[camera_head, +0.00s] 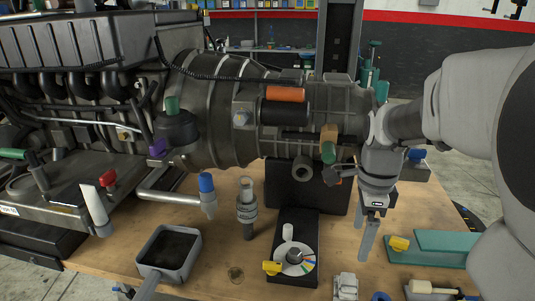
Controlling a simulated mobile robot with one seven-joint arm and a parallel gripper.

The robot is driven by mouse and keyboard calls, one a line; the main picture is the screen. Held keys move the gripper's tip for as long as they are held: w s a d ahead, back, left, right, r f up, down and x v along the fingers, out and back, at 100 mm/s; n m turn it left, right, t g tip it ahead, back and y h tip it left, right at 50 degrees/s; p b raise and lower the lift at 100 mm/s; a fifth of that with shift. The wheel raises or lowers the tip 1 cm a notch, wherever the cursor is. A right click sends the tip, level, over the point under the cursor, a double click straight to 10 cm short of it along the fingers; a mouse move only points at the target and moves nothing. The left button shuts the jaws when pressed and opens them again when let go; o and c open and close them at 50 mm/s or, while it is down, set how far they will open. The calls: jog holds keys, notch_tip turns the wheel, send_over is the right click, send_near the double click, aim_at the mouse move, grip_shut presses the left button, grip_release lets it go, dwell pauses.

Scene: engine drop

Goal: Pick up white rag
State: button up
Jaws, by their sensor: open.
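I cannot make out a white rag for certain. A small pale grey-white object (345,287) lies at the front edge of the wooden table (215,262), cut by the lower picture edge; I cannot tell whether it is cloth. My gripper (376,238) points down at the right of the engine, over the right part of the table. Its fingers are apart and nothing shows between them. It is above and behind the pale object, apart from it.
A large engine (215,110) fills the left and middle. A grey square pan (169,252), a black box with a round dial (294,262) and a green tray (435,245) stand on the table. Bare wood lies between the dial box and the green tray.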

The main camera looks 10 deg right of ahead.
jog(key=b, duration=0.1)
send_near(349, 281)
jog(key=shift+m, duration=0.3)
jog(key=f, duration=0.5)
jog(key=shift+s+a+f, duration=0.15)
jog(key=shift+a+f, duration=0.05)
jog(key=shift+a, duration=0.05)
jog(key=shift+w+d+f+b, duration=0.15)
jog(key=shift+f, duration=1.15)
jog(key=shift+w+d+f+b, duration=0.1)
jog(key=shift+w+f+b, duration=0.05)
jog(key=shift+f, duration=1.2)
jog(key=shift+c, duration=0.3)
jog(key=c, duration=1.4)
jog(key=shift+r, duration=0.15)
